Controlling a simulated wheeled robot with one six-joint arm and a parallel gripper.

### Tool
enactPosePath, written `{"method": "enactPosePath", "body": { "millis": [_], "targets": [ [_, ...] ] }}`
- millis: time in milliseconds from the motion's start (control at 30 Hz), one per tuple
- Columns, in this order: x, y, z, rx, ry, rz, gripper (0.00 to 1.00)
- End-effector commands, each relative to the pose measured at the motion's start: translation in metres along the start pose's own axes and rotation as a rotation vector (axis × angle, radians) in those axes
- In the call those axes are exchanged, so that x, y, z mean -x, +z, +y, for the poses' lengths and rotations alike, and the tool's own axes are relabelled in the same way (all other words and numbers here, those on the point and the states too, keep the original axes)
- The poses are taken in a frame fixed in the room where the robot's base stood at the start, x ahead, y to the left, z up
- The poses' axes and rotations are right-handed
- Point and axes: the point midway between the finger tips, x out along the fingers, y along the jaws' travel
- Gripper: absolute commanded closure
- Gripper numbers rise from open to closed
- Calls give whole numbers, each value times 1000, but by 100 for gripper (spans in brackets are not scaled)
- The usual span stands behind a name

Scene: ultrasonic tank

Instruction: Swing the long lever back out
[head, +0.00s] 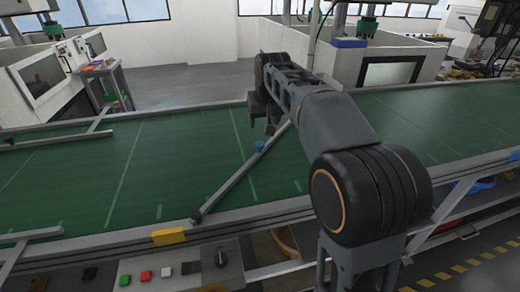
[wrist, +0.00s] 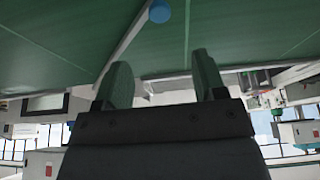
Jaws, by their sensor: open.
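The long lever (head: 235,182) is a grey bar lying diagonally across the green conveyor in the head view. Its near end is at the conveyor's front rail, and its far part runs up behind my arm. A blue knob (head: 259,146) stands on the bar. In the wrist view the knob (wrist: 160,11) is at the top, with the lever (wrist: 128,40) running down to the left finger. My gripper (head: 268,122) is over the belt near the knob, partly hidden by my arm. Its two fingers (wrist: 164,75) are apart with nothing gripped between them; I cannot tell whether the left one touches the bar.
The green belt (head: 80,180) is bare on both sides of the lever. Another grey bar (head: 58,141) crosses the belt at the left. A yellow block (head: 169,237) sits on the front rail, above a control panel with buttons (head: 145,276) and a black knob (head: 221,259).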

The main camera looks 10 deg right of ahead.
Motion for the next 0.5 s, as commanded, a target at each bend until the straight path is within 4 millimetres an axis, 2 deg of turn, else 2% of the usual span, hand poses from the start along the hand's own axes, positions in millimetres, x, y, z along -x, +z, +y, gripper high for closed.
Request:
{"method": "enactPosePath", "body": {
  "millis": [267,500],
  "targets": [
    [-38,-8,2,-4,2,-4,36],
    [-85,-8,4,-6,2,-4,36]
  ]
}}
